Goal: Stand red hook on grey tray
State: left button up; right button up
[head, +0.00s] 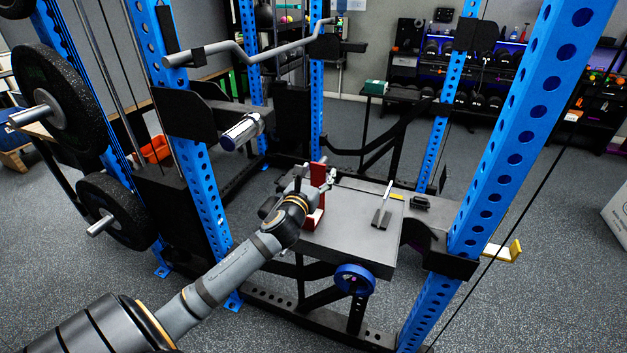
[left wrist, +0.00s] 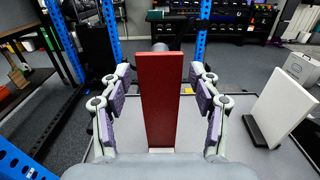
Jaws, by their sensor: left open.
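The red hook (head: 319,195) stands upright on a flat grey top, which looks like the grey tray (head: 345,243); I cannot make out a separate tray edge. My left gripper (head: 316,182) is at the hook, coming from the front left. Its open fingers (left wrist: 161,85) are on both sides of the red plate, with a visible gap on each side. My right gripper is not in view.
A pale L-shaped piece (head: 382,207) stands right of the hook; it also shows in the left wrist view (left wrist: 283,105). A small black object (head: 420,203) lies at the top's right side.

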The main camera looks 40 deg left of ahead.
pick_arm(q)
jog(key=v, duration=0.5)
jog(key=shift+s+d+f, duration=0.1)
jog(key=shift+s, duration=0.3)
jog(key=p+v, duration=0.1)
jog(key=v, duration=0.5)
jog(key=shift+p, duration=0.4)
